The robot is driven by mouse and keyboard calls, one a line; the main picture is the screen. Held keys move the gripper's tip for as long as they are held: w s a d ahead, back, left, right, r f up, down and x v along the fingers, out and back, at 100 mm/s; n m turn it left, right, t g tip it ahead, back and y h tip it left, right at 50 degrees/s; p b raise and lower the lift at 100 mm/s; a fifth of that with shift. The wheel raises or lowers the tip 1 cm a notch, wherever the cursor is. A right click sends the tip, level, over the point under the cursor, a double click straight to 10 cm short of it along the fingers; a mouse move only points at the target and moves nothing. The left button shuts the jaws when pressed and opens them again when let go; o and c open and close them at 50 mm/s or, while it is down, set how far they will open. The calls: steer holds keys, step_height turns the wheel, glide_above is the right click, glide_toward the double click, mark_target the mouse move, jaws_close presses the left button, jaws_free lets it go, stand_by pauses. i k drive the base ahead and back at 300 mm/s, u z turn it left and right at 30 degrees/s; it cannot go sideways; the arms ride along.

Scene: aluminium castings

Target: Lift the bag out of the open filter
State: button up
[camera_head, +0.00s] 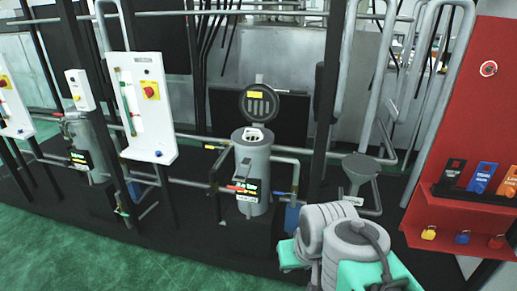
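The open filter (252,180) is an upright grey cylinder near the middle of the view. Its round dark lid (260,103) stands raised behind it, with a yellow label. The bag (253,135) shows as a pale ring with dark openings at the filter's top; the rest of it is hidden inside the housing. Grey and teal links of my arm fill the bottom right, apart from the filter. My gripper's fingers cannot be made out in this view.
Pipes and dark posts (327,100) stand around the filter. Another grey cylinder (88,148) stands at the left, near white panels (143,107). A red board (478,120) with tags and padlocks stands at the right. Green floor (130,262) is clear at the front left.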

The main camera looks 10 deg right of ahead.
mark_target(252, 137)
steer(key=u, duration=0.3)
steer(key=i, duration=0.4)
steer(key=u, duration=1.15)
steer(key=i, duration=1.65)
steer(key=z, duration=0.95)
steer(key=i, duration=0.7)
steer(key=z, duration=0.7)
